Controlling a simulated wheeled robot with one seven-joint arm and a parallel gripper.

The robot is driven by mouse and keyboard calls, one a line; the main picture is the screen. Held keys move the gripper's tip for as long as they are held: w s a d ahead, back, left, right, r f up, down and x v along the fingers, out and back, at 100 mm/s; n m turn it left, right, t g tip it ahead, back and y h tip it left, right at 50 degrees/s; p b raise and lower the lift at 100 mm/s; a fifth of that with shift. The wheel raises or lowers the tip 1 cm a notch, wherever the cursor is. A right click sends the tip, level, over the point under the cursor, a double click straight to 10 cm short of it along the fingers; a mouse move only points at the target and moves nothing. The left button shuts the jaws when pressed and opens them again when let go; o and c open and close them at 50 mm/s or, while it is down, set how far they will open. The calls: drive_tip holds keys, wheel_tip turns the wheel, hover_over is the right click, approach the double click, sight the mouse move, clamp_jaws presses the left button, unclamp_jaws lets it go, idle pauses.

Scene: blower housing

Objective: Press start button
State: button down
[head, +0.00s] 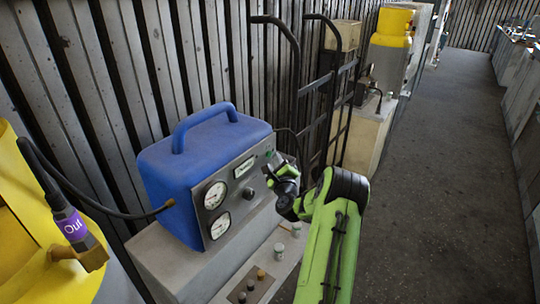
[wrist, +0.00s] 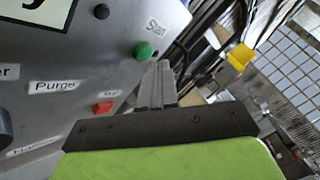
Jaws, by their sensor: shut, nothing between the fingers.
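The green start button (wrist: 143,50) sits on the grey front panel below a tilted "Start" label (wrist: 157,25) in the wrist view. The panel (head: 238,183) is the front of a blue unit (head: 195,162) with a carrying handle in the head view. My gripper (wrist: 163,68) is shut and empty. Its fingertips appear just right of and below the green button in the wrist view. I cannot tell whether they touch the panel. In the head view my gripper (head: 270,172) is at the panel's right side, close to its face.
A red switch (wrist: 103,107) and a black knob (wrist: 101,11) are on the same panel. Two round gauges (head: 216,195) are on its left. A black hand truck (head: 300,80) stands behind. The grey floor (head: 430,150) at right is clear.

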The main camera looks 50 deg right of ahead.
drive_tip(key=shift+w, duration=0.1)
idle(0.3)
drive_tip(key=shift+w+p, duration=0.35)
drive_tip(key=shift+p, duration=0.1)
idle(0.3)
drive_tip(key=shift+s+b, duration=0.45)
drive_tip(key=shift+s, duration=0.1)
